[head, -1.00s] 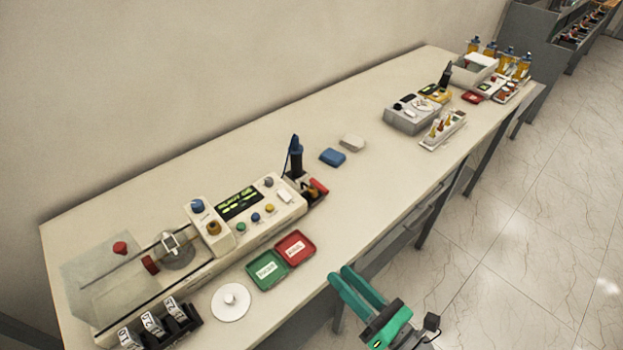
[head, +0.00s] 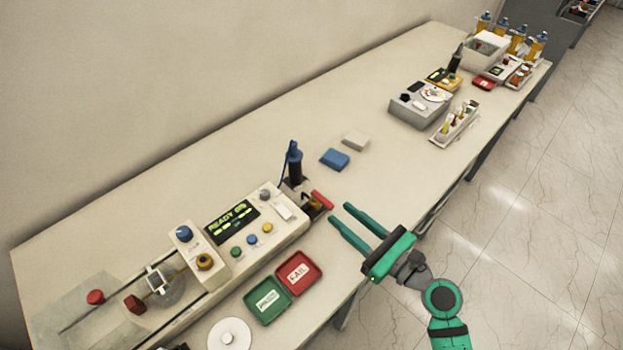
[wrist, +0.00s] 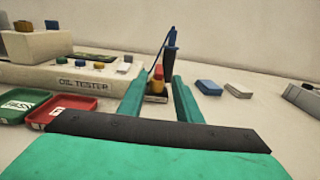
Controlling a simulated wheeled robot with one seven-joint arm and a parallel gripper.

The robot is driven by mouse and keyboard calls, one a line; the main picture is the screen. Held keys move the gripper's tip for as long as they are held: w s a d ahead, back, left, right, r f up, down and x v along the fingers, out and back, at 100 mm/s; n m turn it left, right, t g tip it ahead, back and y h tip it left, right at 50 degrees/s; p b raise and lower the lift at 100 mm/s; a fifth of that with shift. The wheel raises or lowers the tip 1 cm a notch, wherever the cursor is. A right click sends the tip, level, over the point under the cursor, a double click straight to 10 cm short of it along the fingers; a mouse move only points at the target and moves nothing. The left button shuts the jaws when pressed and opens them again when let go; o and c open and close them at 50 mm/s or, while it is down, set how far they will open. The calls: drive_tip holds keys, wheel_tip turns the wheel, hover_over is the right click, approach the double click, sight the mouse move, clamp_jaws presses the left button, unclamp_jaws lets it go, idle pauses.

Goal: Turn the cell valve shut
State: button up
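The valve (head: 311,206), a small brass-coloured body with a red handle (head: 322,200), sits at the right end of the oil tester (head: 245,235) on the bench. In the wrist view the red handle (wrist: 159,72) shows upright between my fingertips and beyond them. My gripper (head: 340,214) is open and empty. Its two green fingers point left toward the valve from the bench's front side, with a small gap still between fingertips and handle. I cannot tell whether the valve is open or shut.
A dark blue upright tool (head: 294,165) stands just behind the valve. Green (head: 267,300) and red (head: 299,274) trays lie in front of the tester. Blue (head: 335,159) and pale (head: 355,140) blocks lie behind.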

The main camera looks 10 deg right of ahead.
sight(314, 192)
drive_tip(key=x, duration=1)
drive_tip(key=shift+w+a, duration=0.25)
drive_tip(key=shift+a, duration=0.05)
clamp_jaws()
